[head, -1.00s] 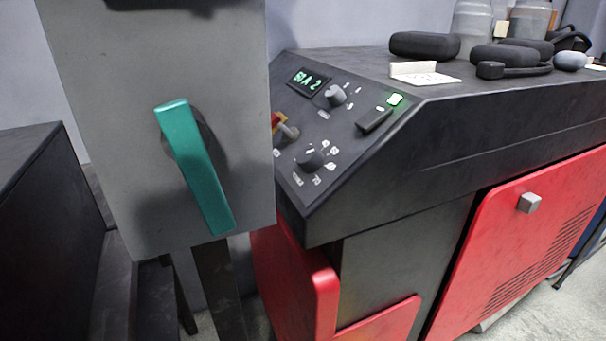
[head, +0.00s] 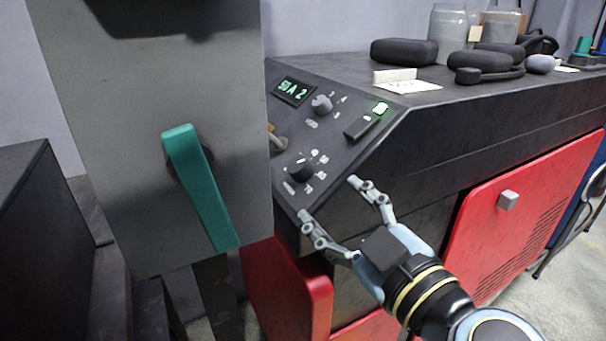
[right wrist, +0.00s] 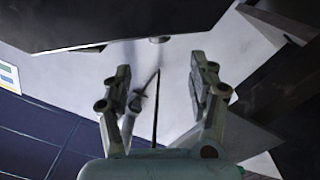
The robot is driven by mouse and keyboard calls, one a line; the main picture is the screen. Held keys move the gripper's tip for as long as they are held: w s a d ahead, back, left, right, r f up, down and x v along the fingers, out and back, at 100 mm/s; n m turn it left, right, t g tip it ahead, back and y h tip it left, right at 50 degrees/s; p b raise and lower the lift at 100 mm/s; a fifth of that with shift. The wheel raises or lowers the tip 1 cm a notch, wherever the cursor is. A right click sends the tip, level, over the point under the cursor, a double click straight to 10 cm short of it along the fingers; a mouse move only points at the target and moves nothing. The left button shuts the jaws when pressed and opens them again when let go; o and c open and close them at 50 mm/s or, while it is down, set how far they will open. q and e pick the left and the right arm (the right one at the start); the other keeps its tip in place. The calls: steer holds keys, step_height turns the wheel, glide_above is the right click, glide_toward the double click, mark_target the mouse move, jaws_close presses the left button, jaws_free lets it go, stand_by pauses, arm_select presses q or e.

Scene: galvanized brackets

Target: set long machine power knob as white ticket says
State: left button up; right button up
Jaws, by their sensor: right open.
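The long machine (head: 460,125) is black with red doors and a sloped control panel at its left end. The panel holds a green-lit display (head: 294,91), an upper knob (head: 322,104) and a lower black knob (head: 301,166) with pale marks around it. I cannot tell from labels which is the power knob. A white ticket (head: 415,87) lies on the machine top by a small pale block; its writing is too small to read. My right gripper (head: 329,199) is open and empty, just below and right of the lower knob, apart from it. My left gripper is not in view.
A grey box (head: 110,130) with a teal lever (head: 199,188) stands left of the panel and hides its left edge. Black padded items (head: 404,51) and jars (head: 455,30) sit on the machine top.

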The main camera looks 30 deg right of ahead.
mark_target(301, 172)
steer(key=w+p, duration=0.1)
steer(key=w, duration=0.1)
steer(key=w+r+p, duration=0.1)
steer(key=w+p, duration=0.1)
steer(key=shift+w+d, duration=0.1)
steer(key=shift+d, duration=0.1)
steer(key=w+p, duration=0.1)
steer(key=w, duration=0.1)
steer(key=w+p, duration=0.1)
steer(key=w, duration=0.2)
steer(key=shift+w+d+f+p, duration=0.3)
steer(key=shift+f+p, duration=0.05)
steer(key=shift+p, duration=0.05)
steer(key=shift+w+d+f, duration=0.1)
steer(key=shift+w+f, duration=0.05)
steer(key=shift+w, duration=0.3)
steer(key=shift+c, duration=0.2)
steer(key=c, duration=1.1)
steer(key=shift+o, duration=0.2)
steer(key=h+b, duration=0.1)
steer(key=b, duration=0.1)
steer(key=m+b, duration=0.1)
steer(key=b, duration=0.2)
steer(key=shift+f+t+h, duration=0.25)
steer(key=shift+t+h, duration=0.05)
steer(key=shift+h, duration=0.1)
steer(key=shift+r, duration=0.15)
